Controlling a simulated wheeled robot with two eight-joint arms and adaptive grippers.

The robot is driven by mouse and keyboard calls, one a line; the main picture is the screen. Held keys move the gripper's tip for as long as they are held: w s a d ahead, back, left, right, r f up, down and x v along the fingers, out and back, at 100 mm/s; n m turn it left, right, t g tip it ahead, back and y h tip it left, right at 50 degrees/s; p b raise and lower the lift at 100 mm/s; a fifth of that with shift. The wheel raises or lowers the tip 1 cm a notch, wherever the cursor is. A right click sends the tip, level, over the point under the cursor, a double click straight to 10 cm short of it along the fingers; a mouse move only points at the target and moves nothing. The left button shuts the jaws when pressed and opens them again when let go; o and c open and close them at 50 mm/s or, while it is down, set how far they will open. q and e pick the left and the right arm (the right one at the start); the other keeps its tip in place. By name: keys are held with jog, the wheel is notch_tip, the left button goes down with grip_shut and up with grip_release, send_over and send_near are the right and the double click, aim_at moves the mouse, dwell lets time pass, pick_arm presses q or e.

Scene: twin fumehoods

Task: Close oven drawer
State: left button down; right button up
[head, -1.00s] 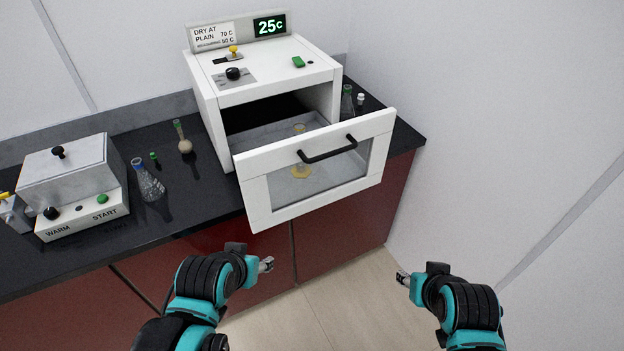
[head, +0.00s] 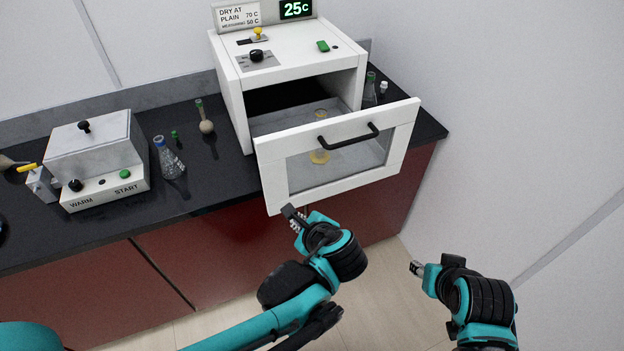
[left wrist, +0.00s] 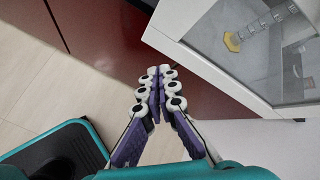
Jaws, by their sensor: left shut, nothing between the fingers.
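The white oven (head: 284,62) stands on the black counter with its drawer pulled out. The drawer front (head: 270,176) has a glass pane and a black bar handle (head: 348,136). A glass cylinder with a yellow base (head: 320,148) stands inside the drawer. My left gripper (head: 291,216) is just below the drawer front's lower edge in the head view, apart from the handle. In the left wrist view its fingers (left wrist: 158,72) are together and empty, beside the drawer's frame (left wrist: 205,62). My right gripper (head: 415,268) is low at right, away from the drawer; its finger opening is too small to tell.
A warming device (head: 100,165) with start button stands on the counter at left. A blue-capped flask (head: 170,160) and a round flask (head: 205,122) stand between it and the oven. Another flask (head: 370,92) is right of the oven. The floor in front is clear.

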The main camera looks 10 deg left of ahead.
pick_arm(q)
jog(key=w+d+r+m+t+y, duration=0.1)
jog(key=d+r+m+t+y, duration=0.2)
jog(key=d+m, duration=0.55)
jog(key=t+b, duration=0.1)
jog(key=b, duration=0.2)
send_near(306, 175)
jog(key=shift+m+h, duration=0.25)
jog(key=shift+h, duration=0.05)
jog(key=x, duration=0.5)
jog(key=shift+w+a+f, duration=0.15)
jog(key=shift+a+f, duration=0.1)
jog(key=shift+a, duration=0.05)
jog(key=shift+w+a, duration=0.2)
jog(key=shift+w, duration=0.2)
jog(key=shift+w+a, duration=0.25)
jog(key=shift+w, duration=0.1)
jog(key=w+a, duration=0.7)
jog(key=w, duration=0.3)
jog(key=w+a, duration=0.7)
jog(key=w, duration=0.4)
jog(key=shift+w+a+b, duration=0.15)
jog(key=shift+a+b, duration=0.05)
jog(key=shift+b, duration=0.25)
